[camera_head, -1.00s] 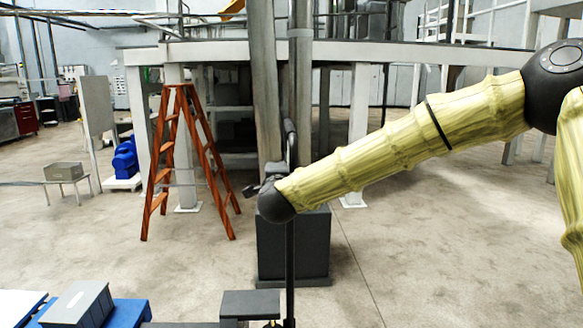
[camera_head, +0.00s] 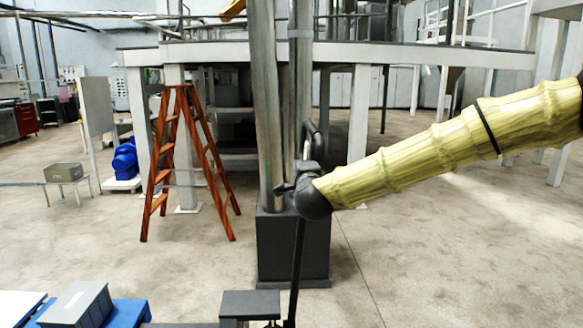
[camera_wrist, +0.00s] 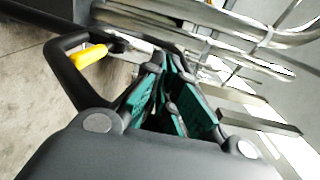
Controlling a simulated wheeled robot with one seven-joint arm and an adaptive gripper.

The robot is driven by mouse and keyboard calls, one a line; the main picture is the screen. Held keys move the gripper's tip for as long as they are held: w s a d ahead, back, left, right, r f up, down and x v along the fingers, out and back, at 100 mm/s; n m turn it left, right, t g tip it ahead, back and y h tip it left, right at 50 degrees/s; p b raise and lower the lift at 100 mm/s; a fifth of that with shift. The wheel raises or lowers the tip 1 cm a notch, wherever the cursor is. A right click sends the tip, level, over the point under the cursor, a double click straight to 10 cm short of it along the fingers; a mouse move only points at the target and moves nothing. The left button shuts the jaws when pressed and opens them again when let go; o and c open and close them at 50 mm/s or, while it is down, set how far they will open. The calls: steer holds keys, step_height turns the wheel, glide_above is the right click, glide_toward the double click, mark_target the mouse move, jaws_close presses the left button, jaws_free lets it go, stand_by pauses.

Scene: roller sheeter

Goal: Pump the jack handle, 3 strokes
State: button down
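The jack handle is a thin black shaft (camera_head: 298,260) rising from the bottom of the head view, leaning a little to the right at its top. Its upper end is a black loop, seen at left in the wrist view (camera_wrist: 62,65) with a yellow lever inside it. My gripper (camera_head: 300,182) is at this upper end, partly hidden by my wrist. In the wrist view my gripper's green-padded fingers (camera_wrist: 178,95) are closed around one side of the loop. The jack's body is mostly below the picture.
A dark pedestal (camera_head: 292,245) with tall metal columns stands right behind the handle. An orange stepladder (camera_head: 185,160) is to the left. A grey box (camera_head: 78,303) on a blue surface and a dark block (camera_head: 250,305) are at the lower left. The floor at right is open.

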steer(key=d, duration=0.4)
steer(key=shift+d, duration=0.15)
steer(key=shift+d+f+b, duration=0.25)
steer(key=shift+d+b, duration=0.05)
steer(key=shift+d, duration=1.15)
steer(key=shift+d+f+b, duration=0.2)
steer(key=shift+d+b, duration=0.05)
steer(key=shift+d, duration=1.2)
steer(key=d, duration=0.2)
steer(key=d+f+b, duration=0.1)
steer(key=d, duration=0.2)
steer(key=shift+d, duration=0.35)
steer(key=shift+d+f+b, duration=0.2)
steer(key=shift+d+f, duration=0.1)
steer(key=shift+d, duration=0.65)
steer(key=shift+d+f+b, duration=0.15)
steer(key=shift+d+f, duration=0.15)
steer(key=shift+d, duration=0.65)
steer(key=shift+d+f+b, duration=0.2)
steer(key=shift+d+f, duration=0.1)
steer(key=shift+d, duration=0.65)
